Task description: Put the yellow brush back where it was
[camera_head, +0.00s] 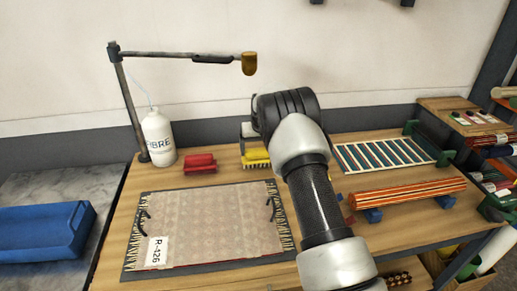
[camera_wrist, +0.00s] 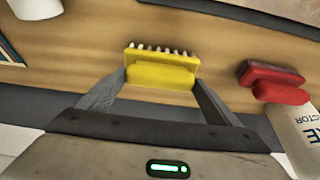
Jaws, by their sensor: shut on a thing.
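The yellow brush (camera_head: 256,157) is at the back of the wooden table, just left of my arm in the head view. In the wrist view the yellow brush (camera_wrist: 160,70) sits between my two fingers, with its pale bristles along the upper edge. My gripper (camera_wrist: 160,80) is shut on it, one finger at each end. In the head view my gripper (camera_head: 249,143) is partly hidden by my wrist. I cannot tell whether the brush touches the tabletop.
A red brush (camera_head: 200,163) lies left of the yellow one, beside a white bottle (camera_head: 158,138) and a lamp stand (camera_head: 130,105). A patterned rug (camera_head: 205,225) lies in front. A striped rack (camera_head: 385,152) and rolled textile (camera_head: 408,194) are on the right.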

